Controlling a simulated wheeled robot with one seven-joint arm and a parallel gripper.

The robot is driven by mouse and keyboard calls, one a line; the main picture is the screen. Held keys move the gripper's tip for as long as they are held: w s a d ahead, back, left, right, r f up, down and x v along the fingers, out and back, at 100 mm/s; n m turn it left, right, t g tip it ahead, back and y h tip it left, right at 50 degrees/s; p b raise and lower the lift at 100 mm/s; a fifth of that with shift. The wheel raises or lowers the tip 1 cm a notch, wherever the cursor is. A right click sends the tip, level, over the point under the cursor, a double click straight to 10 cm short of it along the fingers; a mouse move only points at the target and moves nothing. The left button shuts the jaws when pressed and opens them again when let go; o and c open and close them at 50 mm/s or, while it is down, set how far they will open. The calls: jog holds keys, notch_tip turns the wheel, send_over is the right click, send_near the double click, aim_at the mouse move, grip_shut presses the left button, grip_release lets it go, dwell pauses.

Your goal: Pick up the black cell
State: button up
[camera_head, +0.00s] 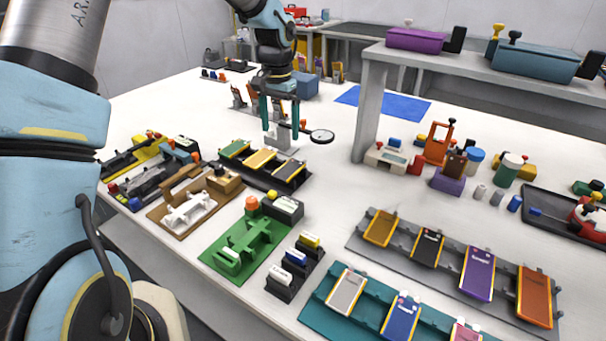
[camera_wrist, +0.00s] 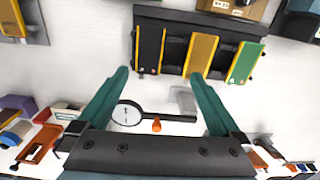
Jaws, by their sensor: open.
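A black cell (camera_head: 292,172) lies at the right end of a dark tray (camera_head: 268,184), beside a gold cell (camera_head: 261,159) and a green cell (camera_head: 235,149). In the wrist view this black cell (camera_wrist: 150,50) is at the left end of the tray. A second black cell (camera_head: 427,247) lies in a grey rack (camera_head: 455,266) at front right. My gripper (camera_head: 281,132) is open and empty, pointing down above the table, behind the dark tray. In the wrist view its teal fingers (camera_wrist: 158,74) are spread, with the tray beyond their tips.
A magnifying glass (camera_head: 321,136) and a small pale block (camera_head: 285,142) are below and beside my gripper. Fixtures, including a green one (camera_head: 240,250), crowd the left front. A teal rack (camera_head: 330,316) holds more cells. A shelf post (camera_head: 370,112) stands to the right.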

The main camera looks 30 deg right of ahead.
jog(key=d, duration=0.2)
jog(key=p, duration=0.2)
send_over(291, 167)
notch_tip(291, 167, down, 6)
jog(key=shift+d+r, duration=0.1)
jog(key=shift+f+p, duration=1.15)
jog(key=shift+f, duration=1.45)
jog(key=c, duration=1.3)
